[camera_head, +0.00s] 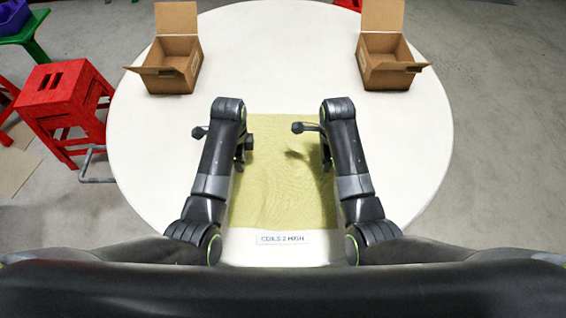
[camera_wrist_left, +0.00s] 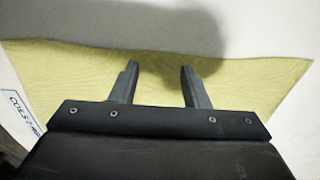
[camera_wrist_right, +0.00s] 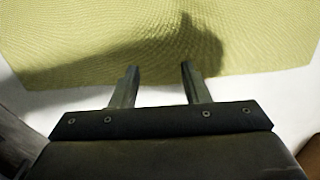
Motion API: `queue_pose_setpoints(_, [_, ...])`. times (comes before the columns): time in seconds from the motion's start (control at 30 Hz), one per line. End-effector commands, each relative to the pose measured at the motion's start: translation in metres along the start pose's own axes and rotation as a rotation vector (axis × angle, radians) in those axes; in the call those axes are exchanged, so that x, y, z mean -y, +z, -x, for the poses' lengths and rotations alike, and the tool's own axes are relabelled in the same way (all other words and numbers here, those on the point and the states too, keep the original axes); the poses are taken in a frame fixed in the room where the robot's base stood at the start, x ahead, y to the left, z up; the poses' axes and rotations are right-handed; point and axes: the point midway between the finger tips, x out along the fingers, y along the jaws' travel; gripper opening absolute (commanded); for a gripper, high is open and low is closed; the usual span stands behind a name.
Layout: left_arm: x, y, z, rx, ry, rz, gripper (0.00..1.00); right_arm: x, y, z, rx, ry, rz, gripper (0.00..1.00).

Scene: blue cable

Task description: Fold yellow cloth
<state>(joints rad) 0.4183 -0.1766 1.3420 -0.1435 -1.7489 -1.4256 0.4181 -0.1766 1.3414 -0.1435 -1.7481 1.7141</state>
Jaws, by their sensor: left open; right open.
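The yellow cloth (camera_head: 278,185) lies flat and spread out on the white round table, between and under my two arms. My left gripper (camera_head: 240,150) is open and empty over the cloth's left side; in the left wrist view its fingers (camera_wrist_left: 160,82) are apart above the cloth (camera_wrist_left: 80,80). My right gripper (camera_head: 312,143) is open and empty over the cloth's right side; in the right wrist view its fingers (camera_wrist_right: 158,82) are apart near a cloth edge (camera_wrist_right: 90,72). My forearms hide parts of the cloth's side edges in the head view.
Two open cardboard boxes stand at the back of the table (camera_head: 420,170), one left (camera_head: 172,66) and one right (camera_head: 388,64). A white label with text (camera_head: 283,239) lies at the front edge. A red stool (camera_head: 62,100) stands on the floor at left. Both table sides are clear.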

Motion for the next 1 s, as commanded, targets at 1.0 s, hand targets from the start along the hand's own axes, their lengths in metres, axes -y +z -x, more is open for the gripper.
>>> queue_pose_setpoints(1.0, [-0.0005,0.0005,-0.0063,0.001,0.001,0.001,0.08,-0.0004,-0.0005,-0.0062,-0.001,0.001,0.000,0.08])
